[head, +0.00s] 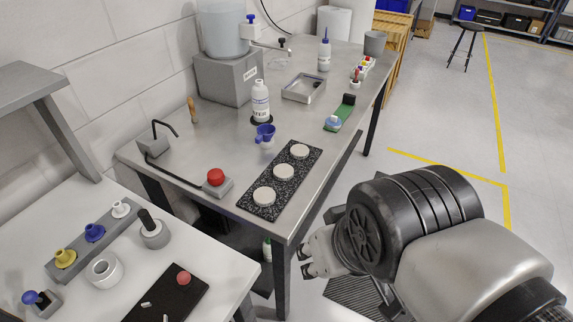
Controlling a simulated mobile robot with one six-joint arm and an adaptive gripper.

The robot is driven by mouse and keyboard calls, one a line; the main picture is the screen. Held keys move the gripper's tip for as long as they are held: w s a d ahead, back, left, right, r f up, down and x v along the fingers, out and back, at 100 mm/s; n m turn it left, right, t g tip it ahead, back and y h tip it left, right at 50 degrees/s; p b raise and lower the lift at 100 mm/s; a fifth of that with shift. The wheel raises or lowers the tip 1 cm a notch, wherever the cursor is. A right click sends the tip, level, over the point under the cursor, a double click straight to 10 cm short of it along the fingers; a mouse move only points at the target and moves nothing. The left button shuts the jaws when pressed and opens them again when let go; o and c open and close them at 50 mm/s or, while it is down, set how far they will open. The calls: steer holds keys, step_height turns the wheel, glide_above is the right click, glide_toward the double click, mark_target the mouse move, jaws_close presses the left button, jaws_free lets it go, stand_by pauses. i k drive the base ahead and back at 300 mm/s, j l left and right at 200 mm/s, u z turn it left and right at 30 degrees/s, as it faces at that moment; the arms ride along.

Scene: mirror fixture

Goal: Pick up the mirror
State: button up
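No piece is clearly marked as the mirror. A small pale-blue round piece (333,121) with a glassy look lies on a green strip (342,114) with a black block at its far end, on the steel table. Three pale round discs (284,172) sit in a row on a speckled black slab (272,182) near the table's front edge. I cannot tell which of these is the mirror. My gripper (305,260) is beside the table's front right leg, below the tabletop and apart from these pieces. Its fingertips look spread, with nothing between them.
The steel table (220,140) also holds a red button box (216,180), a white bottle (261,100), a blue funnel-like piece (265,133), a metal tray (303,88) and a large tank (222,30). A white bench (75,280) stands at lower left. Open floor lies right.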

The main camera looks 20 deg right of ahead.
mark_target(298, 152)
steer(key=i+l+u, duration=0.3)
steer(key=i+l, duration=0.75)
steer(key=l, duration=0.15)
